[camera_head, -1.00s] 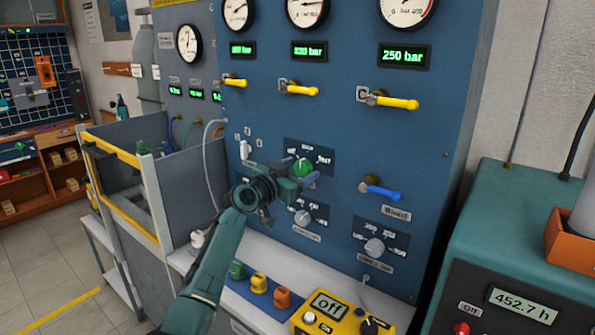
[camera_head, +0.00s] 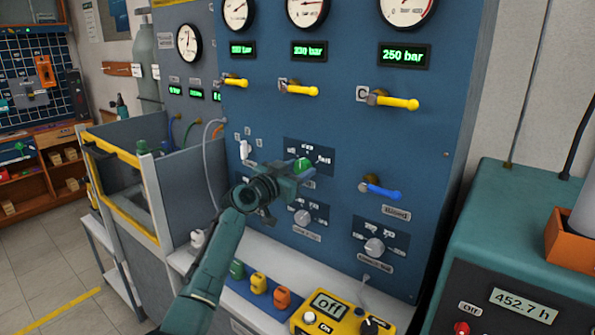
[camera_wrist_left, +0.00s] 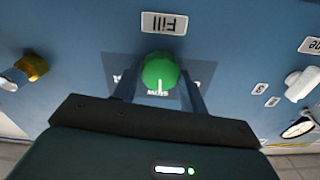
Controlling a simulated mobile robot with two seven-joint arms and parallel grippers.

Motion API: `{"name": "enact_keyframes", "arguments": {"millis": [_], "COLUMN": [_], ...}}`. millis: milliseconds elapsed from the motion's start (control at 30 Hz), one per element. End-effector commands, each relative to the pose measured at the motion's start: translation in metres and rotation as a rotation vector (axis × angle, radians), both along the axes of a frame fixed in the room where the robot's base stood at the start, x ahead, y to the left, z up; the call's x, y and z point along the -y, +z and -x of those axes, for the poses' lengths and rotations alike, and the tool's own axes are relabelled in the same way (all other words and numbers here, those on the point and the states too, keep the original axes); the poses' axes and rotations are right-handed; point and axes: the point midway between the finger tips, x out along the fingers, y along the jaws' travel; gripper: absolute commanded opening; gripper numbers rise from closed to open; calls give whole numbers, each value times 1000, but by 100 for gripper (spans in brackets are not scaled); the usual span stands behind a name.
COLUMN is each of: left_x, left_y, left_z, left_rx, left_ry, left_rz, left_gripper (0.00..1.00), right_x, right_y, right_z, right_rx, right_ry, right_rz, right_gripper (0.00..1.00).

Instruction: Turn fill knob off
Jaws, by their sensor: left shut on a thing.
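The fill knob is green and round with a white pointer line; it sits on the blue panel and shows in the head view (camera_head: 303,164) and wrist view (camera_wrist_left: 160,71). The wrist view shows the "Fill" label (camera_wrist_left: 164,23), upside down there, beside it. The white line points at the word "Slow" (camera_wrist_left: 158,93). My left gripper (camera_head: 302,170) is shut on the knob, one finger on each side; it also shows in the wrist view (camera_wrist_left: 160,82). The gripper partly covers the knob's dial plate. My right gripper is not in view.
A blue-handled bleed valve (camera_head: 380,189) is right of the knob. Grey selector knobs (camera_head: 302,217) (camera_head: 374,247) are below. Yellow-handled valves (camera_head: 299,89) are above. A yellow box reading "off" (camera_head: 343,313) stands on the ledge.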

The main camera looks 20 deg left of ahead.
Motion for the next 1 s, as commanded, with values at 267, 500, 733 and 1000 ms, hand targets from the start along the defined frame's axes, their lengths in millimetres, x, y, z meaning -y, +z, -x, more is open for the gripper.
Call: {"name": "enact_keyframes", "arguments": {"millis": [267, 500, 733, 1000], "left_x": [0, -1, -1, -2], "left_y": [0, 0, 0, 0], "left_z": [0, 0, 0, 0], "left_rx": [-65, -142, -216, -286], "left_ry": [0, 0, 0, 0], "left_rz": [175, 389, 592, 785], "left_gripper": [20, 20, 20, 20], "right_x": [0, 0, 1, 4], "right_y": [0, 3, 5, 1], "right_z": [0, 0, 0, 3], "right_rx": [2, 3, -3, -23], "right_ry": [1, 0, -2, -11], "right_rz": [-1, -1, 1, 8], "right_gripper": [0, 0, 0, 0]}}
